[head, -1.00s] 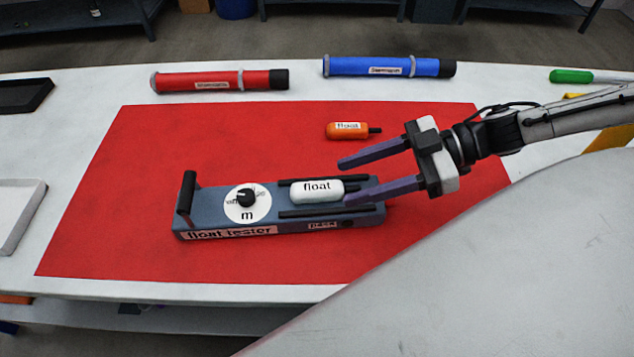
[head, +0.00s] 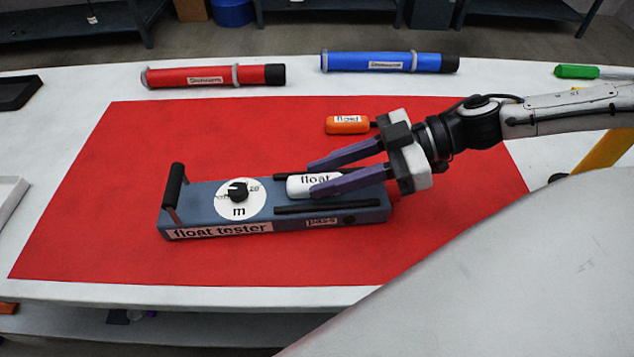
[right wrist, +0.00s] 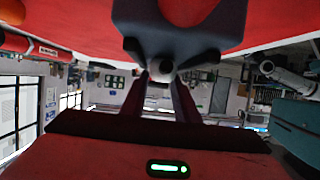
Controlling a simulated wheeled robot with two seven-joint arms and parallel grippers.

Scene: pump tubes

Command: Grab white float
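The white float (head: 299,187) lies on the blue-grey float tester (head: 200,203), between two black rails. My right gripper (head: 311,179) reaches in from the right with its purple fingers apart. In the head view the lower finger overlaps the float and hides part of it, while the upper finger lies just beyond it. I cannot tell whether either finger touches it. My left gripper is not in view.
An orange float (head: 346,125) lies behind my right gripper on the red mat (head: 110,150). A red tube (head: 205,77) and a blue tube (head: 365,63) lie along the back of the white table. A green-ended item (head: 576,72) lies at back right. The mat's left side is clear.

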